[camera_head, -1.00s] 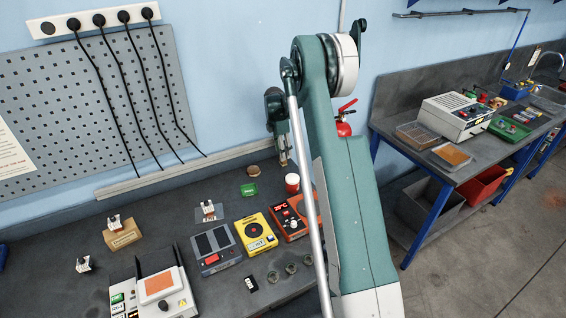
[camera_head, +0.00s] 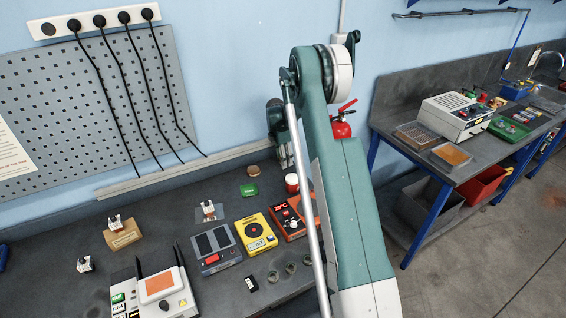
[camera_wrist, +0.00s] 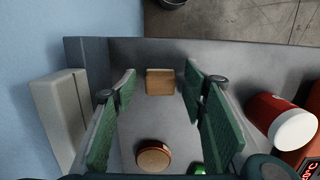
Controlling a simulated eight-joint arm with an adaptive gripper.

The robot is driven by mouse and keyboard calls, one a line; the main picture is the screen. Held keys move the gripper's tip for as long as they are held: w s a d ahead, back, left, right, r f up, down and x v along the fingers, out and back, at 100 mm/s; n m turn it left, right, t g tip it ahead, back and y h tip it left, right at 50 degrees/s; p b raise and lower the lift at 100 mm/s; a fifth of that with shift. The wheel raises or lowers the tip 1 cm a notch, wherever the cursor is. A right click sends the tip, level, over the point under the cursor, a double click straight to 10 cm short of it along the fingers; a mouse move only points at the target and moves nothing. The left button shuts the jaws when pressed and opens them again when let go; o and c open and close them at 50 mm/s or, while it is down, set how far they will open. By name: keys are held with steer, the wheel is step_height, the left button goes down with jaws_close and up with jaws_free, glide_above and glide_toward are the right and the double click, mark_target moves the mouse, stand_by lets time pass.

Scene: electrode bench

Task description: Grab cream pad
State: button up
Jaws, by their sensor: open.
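A small tan, cream-like pad (camera_wrist: 160,84) with squared edges lies on the dark bench in the wrist view, seen between the far ends of my fingers. It appears to be the cream pad; I cannot pick it out in the head view. My gripper (camera_wrist: 160,72) is open, its green-lined fingers wide apart on either side of the pad in the picture, with nothing between them. I cannot tell its exact height above the pad. In the head view my gripper (camera_head: 286,165) hangs near the wall at the back of the bench, partly behind my arm.
A round brown-topped disc (camera_wrist: 153,156) and a green item (camera_wrist: 198,169) lie nearer the wrist camera. A red cup with a white top (camera_wrist: 282,122) stands at right. A grey trunking rail (camera_wrist: 62,115) runs along the wall at left. Yellow (camera_head: 256,234) and orange (camera_head: 293,219) devices stand farther forward.

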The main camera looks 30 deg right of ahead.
steer(key=c, duration=0.9)
steer(key=shift+r, duration=0.15)
steer(key=shift+r, duration=4.9)
